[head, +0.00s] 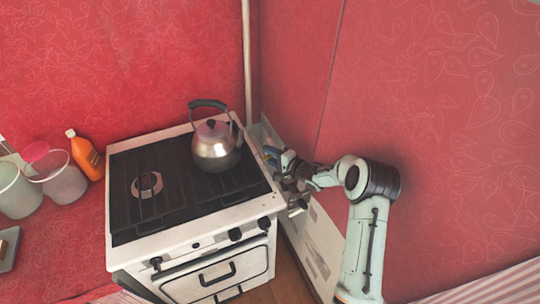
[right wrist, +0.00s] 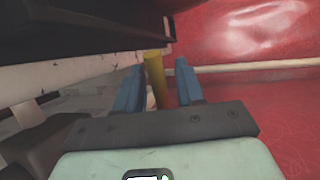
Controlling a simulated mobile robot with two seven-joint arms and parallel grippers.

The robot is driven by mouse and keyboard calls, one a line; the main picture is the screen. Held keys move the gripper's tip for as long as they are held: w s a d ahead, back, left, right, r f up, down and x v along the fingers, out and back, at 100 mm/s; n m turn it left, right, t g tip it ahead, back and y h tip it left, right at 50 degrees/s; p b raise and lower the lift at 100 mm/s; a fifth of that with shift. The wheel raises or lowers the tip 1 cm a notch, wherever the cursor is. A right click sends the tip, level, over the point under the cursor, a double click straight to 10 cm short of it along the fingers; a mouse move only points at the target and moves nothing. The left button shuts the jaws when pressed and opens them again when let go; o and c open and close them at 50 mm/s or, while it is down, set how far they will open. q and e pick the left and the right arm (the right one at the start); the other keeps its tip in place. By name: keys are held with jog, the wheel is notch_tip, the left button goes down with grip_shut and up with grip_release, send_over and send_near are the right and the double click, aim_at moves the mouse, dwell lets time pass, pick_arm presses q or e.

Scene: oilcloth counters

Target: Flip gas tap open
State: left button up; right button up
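The gas tap shows as a yellow handle (right wrist: 156,80) in the right wrist view; I take this handle to be the tap. My right gripper (head: 276,157) is at the right side of the stove, near its back corner. In the right wrist view its two blue fingers (right wrist: 158,75) are apart, one on each side of the yellow handle. A gap shows on the right of the handle; on the left the finger is very close, and I cannot tell if it touches. The tap is hidden in the head view. My left gripper is out of view.
The white stove (head: 200,243) with black grates carries a steel kettle (head: 216,148) near the gripper. A red wall (head: 430,110) stands close on the right. An orange bottle (head: 86,156) and plastic containers (head: 62,180) stand on the left counter.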

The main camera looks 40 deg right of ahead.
jog(key=shift+o, duration=0.2)
jog(key=r, duration=0.5)
jog(key=shift+w+d+r+p, duration=0.1)
jog(key=shift+w+r+p, duration=0.1)
jog(key=shift+p, duration=0.1)
jog(key=o, duration=0.7)
notch_tip(320, 180, up, 2)
jog(key=shift+w+r, duration=0.15)
jog(key=shift+c, duration=0.2)
notch_tip(320, 180, up, 6)
jog(key=p, duration=0.1)
jog(key=shift+w+r+p, duration=0.2)
jog(key=shift+w+p, duration=0.1)
jog(key=shift+w, duration=0.1)
jog(key=r, duration=0.2)
jog(key=s+r+p, duration=0.1)
jog(key=r, duration=0.1)
jog(key=a+r, duration=0.1)
jog(key=r, duration=0.1)
jog(key=shift+s+r, duration=0.1)
jog(key=shift+s, duration=0.15)
jog(key=c, duration=0.7)
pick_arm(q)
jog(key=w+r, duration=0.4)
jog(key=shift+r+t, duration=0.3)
pick_arm(e)
jog(key=shift+d, duration=0.4)
